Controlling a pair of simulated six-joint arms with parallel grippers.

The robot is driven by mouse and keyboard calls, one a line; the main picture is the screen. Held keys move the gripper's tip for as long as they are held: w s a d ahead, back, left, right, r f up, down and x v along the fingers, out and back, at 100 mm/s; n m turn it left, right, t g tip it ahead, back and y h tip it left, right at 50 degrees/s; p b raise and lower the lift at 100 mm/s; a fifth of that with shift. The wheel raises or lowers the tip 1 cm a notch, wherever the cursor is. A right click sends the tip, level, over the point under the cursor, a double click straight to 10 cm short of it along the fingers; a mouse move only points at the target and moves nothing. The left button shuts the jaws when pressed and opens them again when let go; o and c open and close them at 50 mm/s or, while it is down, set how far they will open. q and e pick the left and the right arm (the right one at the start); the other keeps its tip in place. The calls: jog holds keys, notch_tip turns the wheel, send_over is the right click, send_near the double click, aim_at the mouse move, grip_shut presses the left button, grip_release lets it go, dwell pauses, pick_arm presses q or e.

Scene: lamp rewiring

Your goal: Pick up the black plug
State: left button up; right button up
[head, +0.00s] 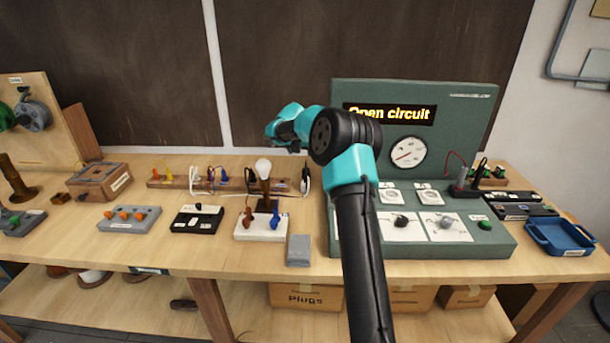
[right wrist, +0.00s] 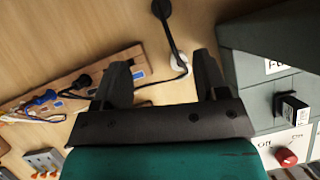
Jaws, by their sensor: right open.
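The wooden strip (head: 178,183) on the bench holds yellow, orange, blue and black plugs. A black plug (right wrist: 83,82) sits in it in the right wrist view, left of my fingers, beside a blue plug (right wrist: 42,99). In the head view this part of the strip is small, near the lamp. The left gripper is not in view.
The green tester (head: 470,110) reads "Open circuit" and stands right of my fingers. A dark round item with a cord (right wrist: 162,9) lies ahead of them. A blue tray (head: 560,236) is far right.

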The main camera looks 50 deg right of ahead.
send_near(306, 169)
jog(key=x, duration=0.5)
jog(key=shift+w+a+f, duration=0.1)
jog(key=shift+w+f, duration=0.05)
jog(key=shift+f, duration=0.1)
jog(key=shift+x, duration=2.55)
jog(key=c, duration=1)
jog(key=shift+r, duration=0.15)
